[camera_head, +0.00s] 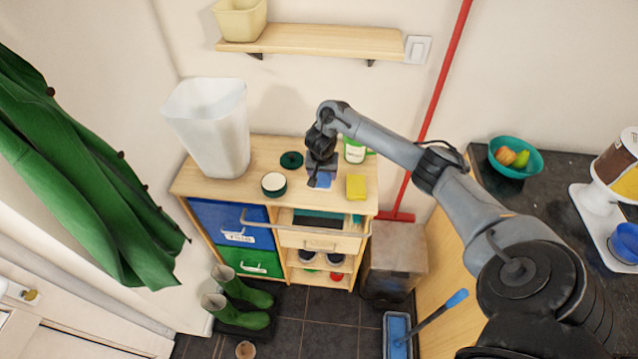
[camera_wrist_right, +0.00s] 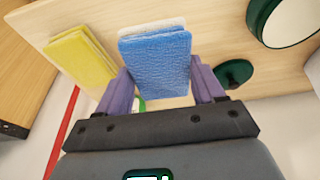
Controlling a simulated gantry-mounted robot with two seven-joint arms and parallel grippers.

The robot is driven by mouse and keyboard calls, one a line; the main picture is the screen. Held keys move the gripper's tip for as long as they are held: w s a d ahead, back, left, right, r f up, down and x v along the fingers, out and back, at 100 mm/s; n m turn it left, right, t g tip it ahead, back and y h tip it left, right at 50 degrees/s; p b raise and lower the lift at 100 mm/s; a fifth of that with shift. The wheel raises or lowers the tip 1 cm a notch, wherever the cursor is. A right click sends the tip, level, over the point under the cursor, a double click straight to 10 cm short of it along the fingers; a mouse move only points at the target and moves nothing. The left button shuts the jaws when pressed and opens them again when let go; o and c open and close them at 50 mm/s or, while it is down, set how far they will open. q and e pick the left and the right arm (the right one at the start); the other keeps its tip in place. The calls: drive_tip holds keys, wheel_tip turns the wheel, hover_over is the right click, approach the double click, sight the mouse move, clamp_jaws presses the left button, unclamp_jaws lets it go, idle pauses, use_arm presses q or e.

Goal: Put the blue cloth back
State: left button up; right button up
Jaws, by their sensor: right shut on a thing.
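The folded blue cloth (camera_head: 323,181) is at the front middle of the wooden cabinet top. In the right wrist view the blue cloth (camera_wrist_right: 155,62) sits between the two purple fingers of my right gripper (camera_wrist_right: 162,82), with a pale layer showing at its far edge. My right gripper (camera_head: 320,172) is shut on it from above. I cannot tell whether the cloth touches the top. A yellow cloth (camera_head: 356,187) lies just right of it and also shows in the right wrist view (camera_wrist_right: 80,57). My left gripper is out of view.
A white bin (camera_head: 210,125), a round tin (camera_head: 273,184), a dark green ring (camera_head: 291,160) and a green-labelled jar (camera_head: 354,150) stand on the cabinet top (camera_head: 215,190). Below, a drawer (camera_head: 320,240) is pulled open. A red pole (camera_head: 440,90) leans at the right.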

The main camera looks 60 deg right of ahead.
sight(319, 175)
drive_tip(key=shift+w+f, duration=0.3)
drive_tip(key=shift+w, duration=0.3)
drive_tip(key=shift+f, duration=0.15)
wheel_tip(319, 175, down, 3)
drive_tip(key=shift+a, duration=0.1)
drive_tip(key=shift+f, duration=0.4)
drive_tip(key=o, duration=1.1)
